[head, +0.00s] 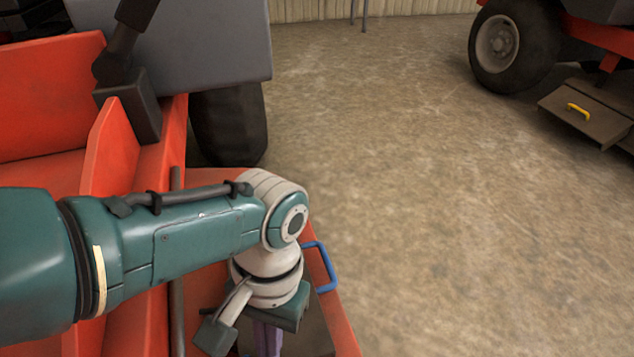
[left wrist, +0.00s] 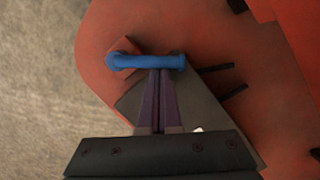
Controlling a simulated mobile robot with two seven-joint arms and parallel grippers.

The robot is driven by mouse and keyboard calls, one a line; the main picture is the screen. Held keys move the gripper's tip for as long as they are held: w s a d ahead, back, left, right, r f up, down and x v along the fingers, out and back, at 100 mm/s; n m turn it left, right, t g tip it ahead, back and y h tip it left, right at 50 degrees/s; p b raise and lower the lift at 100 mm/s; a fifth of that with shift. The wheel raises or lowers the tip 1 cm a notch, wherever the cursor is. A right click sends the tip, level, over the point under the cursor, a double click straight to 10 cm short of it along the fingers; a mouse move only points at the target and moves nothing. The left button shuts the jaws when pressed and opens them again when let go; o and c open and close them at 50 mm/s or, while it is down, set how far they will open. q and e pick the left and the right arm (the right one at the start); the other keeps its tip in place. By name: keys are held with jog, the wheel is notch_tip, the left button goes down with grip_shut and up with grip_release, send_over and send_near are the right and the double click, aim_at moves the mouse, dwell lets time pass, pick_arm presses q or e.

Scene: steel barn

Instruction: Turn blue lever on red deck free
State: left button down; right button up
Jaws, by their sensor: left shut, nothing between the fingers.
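The blue lever (head: 322,268) is a U-shaped bar at the right edge of the red deck (head: 343,325) in the head view. In the left wrist view the blue lever (left wrist: 147,61) lies across the picture above a dark grey plate (left wrist: 200,110) on the red deck (left wrist: 105,30). My left gripper (left wrist: 158,72) is shut and empty. Its purple fingers point at the lever, with their tips at its near edge, right of its middle. I cannot tell whether they touch it. In the head view my left arm and wrist hide the fingertips and part of the deck.
A red machine with a grey body (head: 215,45) and black tyre (head: 230,122) stands behind the deck. The floor (head: 430,200) between is clear.

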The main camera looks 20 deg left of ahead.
pick_arm(q)
jog(key=s+n+p, duration=0.1)
jog(key=n, duration=0.1)
jog(key=s+n+h+p, duration=0.1)
jog(key=n+p, duration=0.1)
jog(key=shift+s+a+r, duration=0.15)
jog(key=shift+s+a, duration=0.05)
jog(key=shift+a, duration=0.2)
jog(key=shift+s+n+h+p, duration=0.15)
jog(key=shift+s+n+p, duration=0.25)
jog(key=shift+n, duration=0.4)
jog(key=shift+s+n+h+p, duration=0.15)
jog(key=shift+s+n+p, duration=0.2)
jog(key=shift+n, duration=0.45)
jog(key=shift+f+t, duration=0.2)
jog(key=shift+t, duration=0.1)
jog(key=shift+r, duration=0.1)
